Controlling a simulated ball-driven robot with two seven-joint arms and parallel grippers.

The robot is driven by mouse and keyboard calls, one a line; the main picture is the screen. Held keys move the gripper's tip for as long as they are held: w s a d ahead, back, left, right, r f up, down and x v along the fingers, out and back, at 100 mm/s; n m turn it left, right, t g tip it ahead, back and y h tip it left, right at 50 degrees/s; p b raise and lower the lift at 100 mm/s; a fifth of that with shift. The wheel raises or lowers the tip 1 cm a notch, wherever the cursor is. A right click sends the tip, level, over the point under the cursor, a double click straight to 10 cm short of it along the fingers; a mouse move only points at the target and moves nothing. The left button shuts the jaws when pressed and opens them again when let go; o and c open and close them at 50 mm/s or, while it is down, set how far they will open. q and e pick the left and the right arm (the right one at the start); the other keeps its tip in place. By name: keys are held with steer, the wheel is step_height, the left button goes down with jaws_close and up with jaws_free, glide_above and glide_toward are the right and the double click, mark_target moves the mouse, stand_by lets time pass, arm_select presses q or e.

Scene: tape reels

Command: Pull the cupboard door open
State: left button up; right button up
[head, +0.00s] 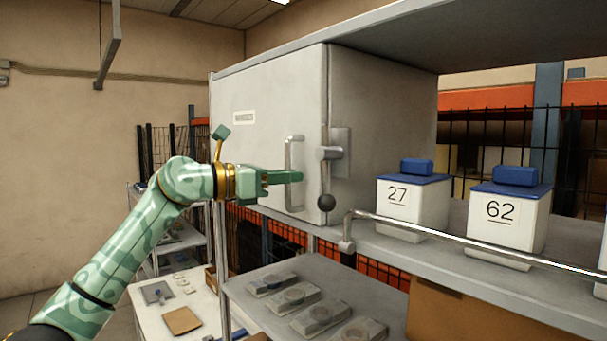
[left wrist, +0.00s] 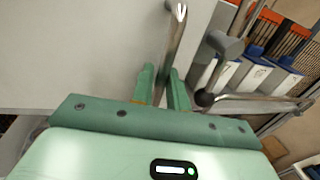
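The cupboard door (head: 250,140) is a pale grey panel with a small label, and it looks closed against the cupboard (head: 385,110). Its upright metal bar handle (head: 289,152) is near the door's right edge. My left gripper (head: 297,176) is at the handle, reaching it from the left. In the left wrist view the handle bar (left wrist: 174,45) passes between the two close-set green fingers (left wrist: 161,85), which look shut on it. My right gripper is in neither view.
White bins with blue lids, marked 27 (head: 398,205) and 62 (head: 503,228), stand on the right shelf behind a metal rail (head: 450,236). A lower shelf (head: 240,290) holds several grey items.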

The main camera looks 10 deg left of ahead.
arm_select(q)
steer(key=shift+w+d, duration=0.3)
steer(key=shift+s, duration=0.15)
jaws_close()
steer(key=shift+a, duration=0.1)
